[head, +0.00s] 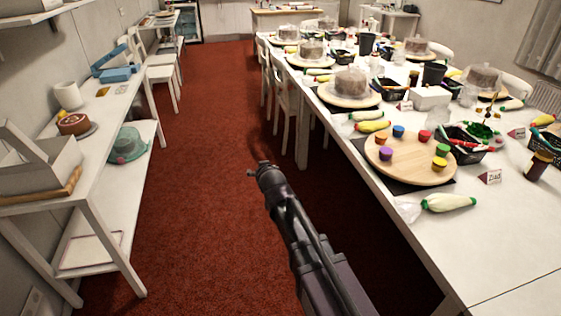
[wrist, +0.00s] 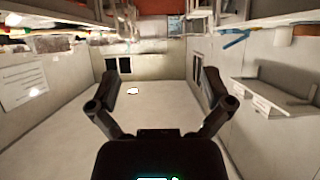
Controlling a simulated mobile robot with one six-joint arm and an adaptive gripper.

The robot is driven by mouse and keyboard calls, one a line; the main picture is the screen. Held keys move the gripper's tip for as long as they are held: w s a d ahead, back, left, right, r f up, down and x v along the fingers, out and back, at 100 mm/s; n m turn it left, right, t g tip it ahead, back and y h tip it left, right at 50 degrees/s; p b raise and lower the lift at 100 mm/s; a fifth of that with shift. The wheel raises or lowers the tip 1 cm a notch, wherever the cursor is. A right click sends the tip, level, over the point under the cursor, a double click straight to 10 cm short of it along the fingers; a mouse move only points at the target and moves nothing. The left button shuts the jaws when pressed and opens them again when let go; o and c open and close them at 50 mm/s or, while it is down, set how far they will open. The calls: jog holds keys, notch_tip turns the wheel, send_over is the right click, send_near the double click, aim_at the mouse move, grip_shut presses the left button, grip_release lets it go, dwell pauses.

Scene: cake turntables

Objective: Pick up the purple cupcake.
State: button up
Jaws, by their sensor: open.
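The purple cupcake (head: 386,154) stands on a round wooden turntable (head: 410,175) on the long white table, near the turntable's left front edge. Blue, red, yellow and green cupcakes stand on the same board. My gripper (head: 257,169) is over the red carpet, left of the table and well apart from the cupcake. The wrist view shows its two fingers (wrist: 161,82) spread wide with nothing between them. No cupcake can be made out in the wrist view.
The white table (head: 500,240) fills the right side, with cakes, piping bags (head: 448,203) and a black basket (head: 466,146) near the turntable. White chairs (head: 285,100) stand along its left edge. White shelves (head: 110,190) line the left wall. Red carpet (head: 205,200) between is clear.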

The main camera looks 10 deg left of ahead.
jog(key=d+f+m+g+h, duration=0.2)
jog(key=d+f+h, duration=0.15)
jog(key=d, duration=1.05)
jog(key=s+d+f+m+g, duration=0.1)
jog(key=s+d+f+g, duration=0.1)
jog(key=s+d, duration=0.3)
jog(key=s+d+f+m+g+h, duration=0.1)
jog(key=s+d+g, duration=0.3)
jog(key=d, duration=0.9)
jog(key=s+d+f+m+g+h, duration=0.1)
jog(key=s+d+f+g, duration=0.2)
jog(key=s+d, duration=0.5)
jog(key=shift+s+d+f+m, duration=0.2)
jog(key=shift+d+f+m, duration=0.1)
jog(key=shift+d, duration=0.4)
jog(key=shift+h, duration=0.25)
jog(key=c, duration=0.6)
jog(key=shift+d, duration=0.1)
